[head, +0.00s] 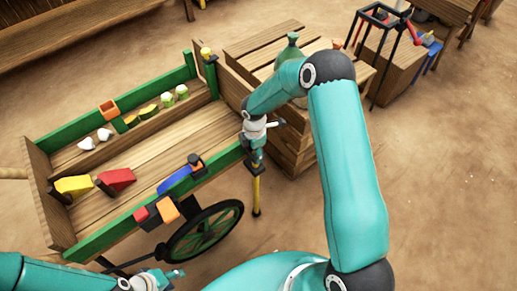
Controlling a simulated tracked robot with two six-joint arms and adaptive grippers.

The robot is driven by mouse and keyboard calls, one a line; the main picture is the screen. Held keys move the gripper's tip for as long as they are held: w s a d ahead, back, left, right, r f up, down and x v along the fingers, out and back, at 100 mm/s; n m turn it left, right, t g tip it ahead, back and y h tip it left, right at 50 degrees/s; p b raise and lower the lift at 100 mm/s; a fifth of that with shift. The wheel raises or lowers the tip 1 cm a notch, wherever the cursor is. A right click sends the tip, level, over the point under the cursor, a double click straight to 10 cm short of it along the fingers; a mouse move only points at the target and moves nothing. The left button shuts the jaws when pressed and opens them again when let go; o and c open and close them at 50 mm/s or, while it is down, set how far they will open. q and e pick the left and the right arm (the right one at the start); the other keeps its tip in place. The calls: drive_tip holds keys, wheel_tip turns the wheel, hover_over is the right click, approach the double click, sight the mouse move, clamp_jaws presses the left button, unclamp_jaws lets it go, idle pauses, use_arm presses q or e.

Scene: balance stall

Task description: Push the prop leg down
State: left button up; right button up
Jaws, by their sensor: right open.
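The prop leg (256,192) is a yellow post with a dark foot, standing upright below the near right corner of a wooden cart (97,240) with green rails. My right gripper (257,160) is open, points down and is right above the top of the leg. Its fingers hide the leg's upper end, and I cannot tell whether they touch it. My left gripper (172,275) is low at the bottom edge, in front of the cart and away from the leg. Its fingers are too small to judge.
The cart holds red (116,180) and yellow (74,185) blocks, and small items line its far rail. A spoked wheel (205,232) is left of the leg. Wooden crates (292,140) stand close behind my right gripper. Sandy ground is clear at the right.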

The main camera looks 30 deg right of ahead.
wheel_tip(320, 180, up, 12)
drive_tip(key=shift+f, duration=0.1)
idle(0.5)
idle(0.4)
drive_tip(key=shift+r+p, duration=0.25)
drive_tip(key=shift+p, duration=0.25)
drive_tip(key=s+a+f+m+y+p, duration=0.2)
drive_tip(key=s+a+f+m, duration=0.3)
drive_tip(key=s+a+m, duration=0.3)
drive_tip(key=s+a+f+m+y+p, duration=0.2)
drive_tip(key=s+a+f+m+p, duration=0.2)
drive_tip(key=s+a+m, duration=0.4)
drive_tip(key=s+m, duration=0.2)
drive_tip(key=s, duration=0.2)
drive_tip(key=shift+s+a+f+m+t, duration=0.15)
drive_tip(key=shift+a+f+m+t, duration=0.15)
drive_tip(key=shift+a+f+m, duration=0.1)
